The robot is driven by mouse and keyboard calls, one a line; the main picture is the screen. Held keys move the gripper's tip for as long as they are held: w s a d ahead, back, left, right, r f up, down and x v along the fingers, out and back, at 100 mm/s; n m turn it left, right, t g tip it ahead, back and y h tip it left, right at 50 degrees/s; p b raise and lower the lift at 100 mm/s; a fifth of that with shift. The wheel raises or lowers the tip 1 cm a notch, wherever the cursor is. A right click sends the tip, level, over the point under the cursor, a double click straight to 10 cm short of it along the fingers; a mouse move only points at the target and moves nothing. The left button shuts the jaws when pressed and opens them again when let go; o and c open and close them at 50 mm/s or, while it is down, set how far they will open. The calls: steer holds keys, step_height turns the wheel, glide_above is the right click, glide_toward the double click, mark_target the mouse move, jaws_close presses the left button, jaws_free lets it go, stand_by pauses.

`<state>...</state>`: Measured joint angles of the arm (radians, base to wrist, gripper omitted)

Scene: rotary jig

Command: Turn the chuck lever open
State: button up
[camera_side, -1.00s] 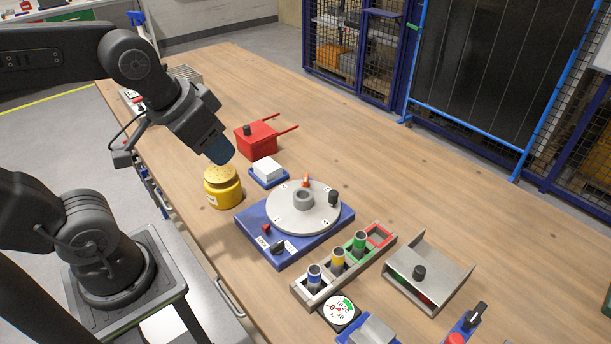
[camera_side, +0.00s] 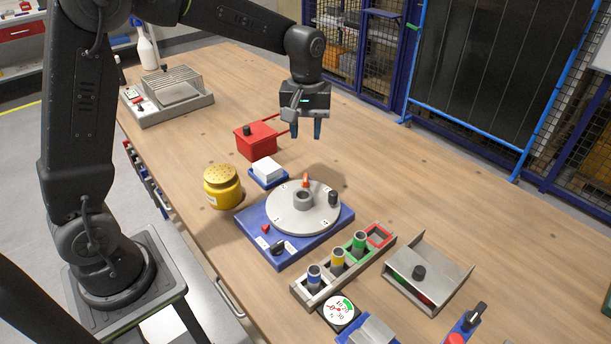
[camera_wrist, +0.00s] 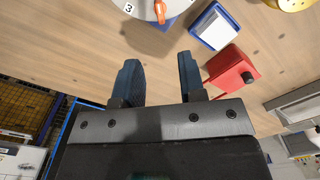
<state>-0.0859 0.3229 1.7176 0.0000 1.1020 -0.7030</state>
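The rotary jig has a blue base (camera_side: 257,221) and a round grey disc (camera_side: 283,219) with a grey chuck ring (camera_side: 302,198) at its centre. A small orange lever (camera_side: 306,181) stands at the disc's far edge. A black knob (camera_side: 333,198) stands on the disc's right. A black switch lever (camera_side: 277,247) sits on the base's front corner. My gripper (camera_side: 304,133) is above the table behind the jig, fingers pointing down, open and empty. In the wrist view my gripper's fingers (camera_wrist: 159,80) are apart, and the orange lever (camera_wrist: 160,12) shows at the top edge, clear of them.
A red box (camera_side: 257,142) with handles and a white block on a blue tray (camera_side: 266,180) stand left of my gripper. A yellow pot (camera_side: 222,187) is left of the jig. A peg rack (camera_side: 308,300) and grey holder (camera_side: 440,268) are in front.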

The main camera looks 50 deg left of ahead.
mark_target(306, 177)
step_height(306, 177, down, 13)
steer(key=shift+f, duration=0.1)
stand_by(0.3)
steer(key=shift+c, duration=0.4)
jaws_close()
